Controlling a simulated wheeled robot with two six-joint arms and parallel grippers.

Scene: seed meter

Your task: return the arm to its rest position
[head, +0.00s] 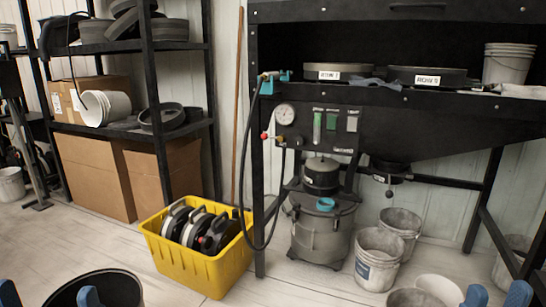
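Only the blue fingertips of my grippers show, at the bottom edge of the head view. My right gripper (497,296) is at the bottom right, its two fingertips apart with nothing seen between them. My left gripper (48,297) is at the bottom left, its two fingertips wide apart. A black round tub (110,284) shows behind the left fingertips; I cannot tell its distance from them. The rest of both arms is out of view.
A yellow crate (218,275) holding black discs stands on the floor. A black bench (400,100) with a gauge panel is at the right, a grey canister (320,238) and several grey buckets (378,262) below. A shelf (185,47) stands back left. Pale floor (60,235) is open at left.

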